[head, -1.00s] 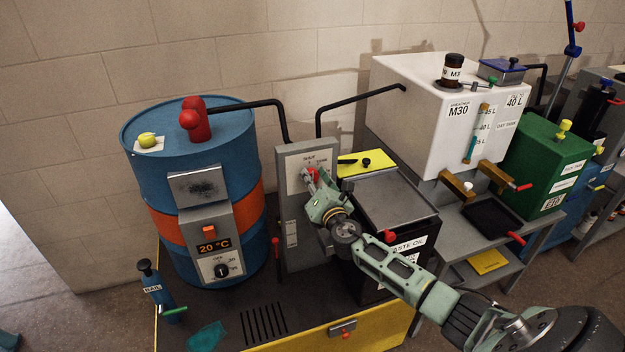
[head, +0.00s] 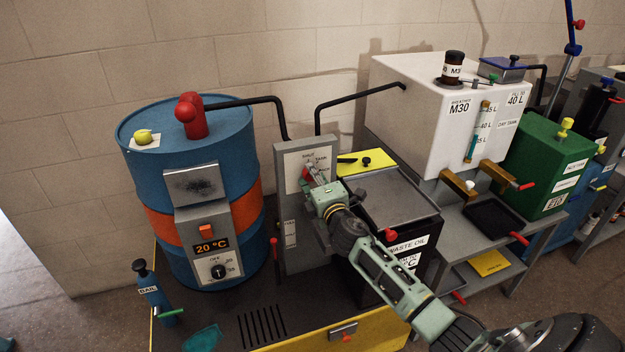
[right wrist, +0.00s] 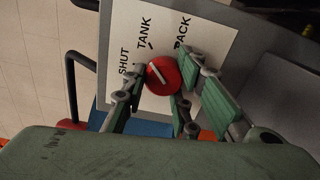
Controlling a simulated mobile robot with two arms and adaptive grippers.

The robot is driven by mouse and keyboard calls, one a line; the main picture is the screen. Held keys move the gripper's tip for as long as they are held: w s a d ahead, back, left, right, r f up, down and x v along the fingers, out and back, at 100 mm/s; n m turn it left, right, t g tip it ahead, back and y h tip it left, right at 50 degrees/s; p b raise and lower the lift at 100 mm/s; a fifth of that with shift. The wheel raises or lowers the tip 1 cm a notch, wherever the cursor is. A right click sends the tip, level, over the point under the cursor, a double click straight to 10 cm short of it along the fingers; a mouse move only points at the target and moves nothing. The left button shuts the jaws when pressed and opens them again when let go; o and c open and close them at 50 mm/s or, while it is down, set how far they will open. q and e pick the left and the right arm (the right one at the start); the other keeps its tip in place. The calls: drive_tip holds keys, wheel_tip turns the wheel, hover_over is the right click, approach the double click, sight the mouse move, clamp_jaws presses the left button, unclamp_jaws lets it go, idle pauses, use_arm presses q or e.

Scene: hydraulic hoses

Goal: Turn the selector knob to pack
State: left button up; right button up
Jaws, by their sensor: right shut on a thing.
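The selector knob (head: 308,173) is red and sits on the white label plate of a grey upright panel (head: 292,236). In the right wrist view the knob (right wrist: 163,75) carries a white pointer line, slanting up and left between the SHUT and TANK labels. The PACK label (right wrist: 182,33) is up and right of the knob. My right gripper (head: 315,182) is at the panel. In the right wrist view its fingers (right wrist: 158,88) lie on both sides of the knob, shut on it. In the head view the gripper partly hides the knob and labels. My left gripper is not in view.
A blue drum (head: 185,130) with an orange band stands left of the panel. A dark waste oil box (head: 405,262) with a grey lid stands close on the right, near my right arm. A white M30 tank (head: 420,105) is behind it. Black pipes run above the panel.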

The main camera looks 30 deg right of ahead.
drive_tip(key=m, duration=0.4)
drive_tip(key=r+m, duration=0.1)
drive_tip(key=m, duration=0.1)
drive_tip(key=shift+d+m, duration=0.25)
drive_tip(key=shift+m, duration=0.05)
drive_tip(key=shift+d+m+p, duration=0.15)
drive_tip(key=shift+m+p, duration=0.3)
drive_tip(key=shift+m, duration=1.75)
clamp_jaws()
unclamp_jaws()
drive_tip(key=o, duration=1)
drive_tip(key=shift+d, duration=0.15)
drive_tip(key=shift+f, duration=0.2)
drive_tip(key=shift+f, duration=0.15)
drive_tip(key=v, duration=1.2)
